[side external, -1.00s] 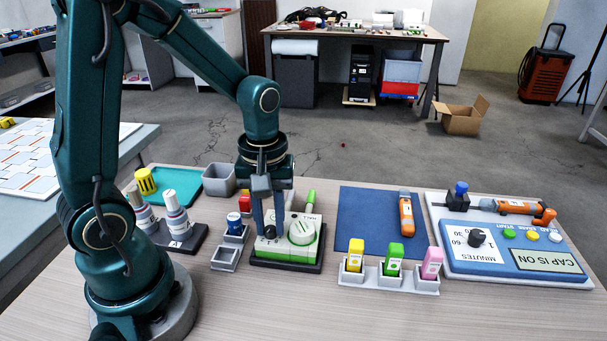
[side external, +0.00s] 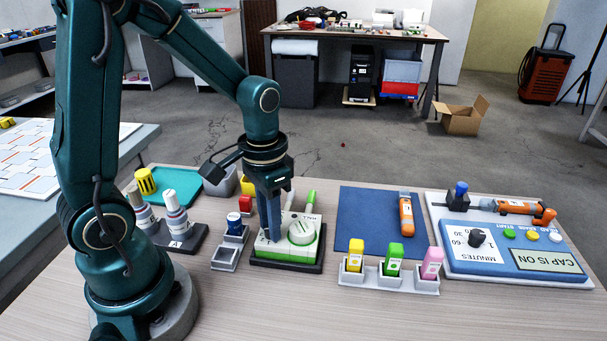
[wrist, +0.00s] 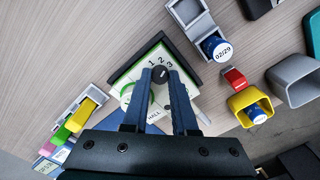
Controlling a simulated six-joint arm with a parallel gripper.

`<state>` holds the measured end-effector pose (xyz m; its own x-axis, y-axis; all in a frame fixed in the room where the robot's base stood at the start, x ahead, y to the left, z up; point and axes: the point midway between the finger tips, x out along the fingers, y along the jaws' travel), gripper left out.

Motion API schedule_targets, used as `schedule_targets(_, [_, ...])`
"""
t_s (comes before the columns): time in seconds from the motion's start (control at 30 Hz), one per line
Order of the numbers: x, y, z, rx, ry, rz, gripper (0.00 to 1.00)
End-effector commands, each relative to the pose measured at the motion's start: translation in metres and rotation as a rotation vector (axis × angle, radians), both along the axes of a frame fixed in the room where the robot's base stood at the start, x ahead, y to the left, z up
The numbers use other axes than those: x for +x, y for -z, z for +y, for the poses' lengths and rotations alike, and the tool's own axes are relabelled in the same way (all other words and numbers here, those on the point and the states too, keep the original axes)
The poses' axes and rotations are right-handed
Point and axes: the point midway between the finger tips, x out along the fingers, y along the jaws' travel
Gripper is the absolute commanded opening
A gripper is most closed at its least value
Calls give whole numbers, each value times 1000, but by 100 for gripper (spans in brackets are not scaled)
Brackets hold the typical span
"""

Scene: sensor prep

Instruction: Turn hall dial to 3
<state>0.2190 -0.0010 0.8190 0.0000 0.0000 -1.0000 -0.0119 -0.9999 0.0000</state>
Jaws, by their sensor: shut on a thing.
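The hall dial unit (side external: 288,250) is a white and green box on a dark base, marked HALL in the wrist view. Its black dial knob (wrist: 161,74) has the figures 1, 2 and 3 around its far side. My gripper (side external: 270,236) reaches straight down onto the unit. In the wrist view my gripper (wrist: 162,82) has one finger on each side of the knob and is shut on it. The fingers hide the knob in the side view. I cannot tell for sure which figure the knob's mark faces.
A blue-capped vial (side external: 234,221) stands in a grey holder to the left. A yellow cup (wrist: 246,104) and a grey bin (side external: 219,180) are behind. A blue mat (side external: 365,220) lies to the right.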

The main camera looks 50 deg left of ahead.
Motion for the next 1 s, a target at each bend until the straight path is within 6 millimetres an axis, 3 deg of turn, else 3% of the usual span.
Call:
schedule_targets(0.4, [0,0,0,0,269,0,0])
schedule_targets(1.0, [0,0,0,0,347,0,0])
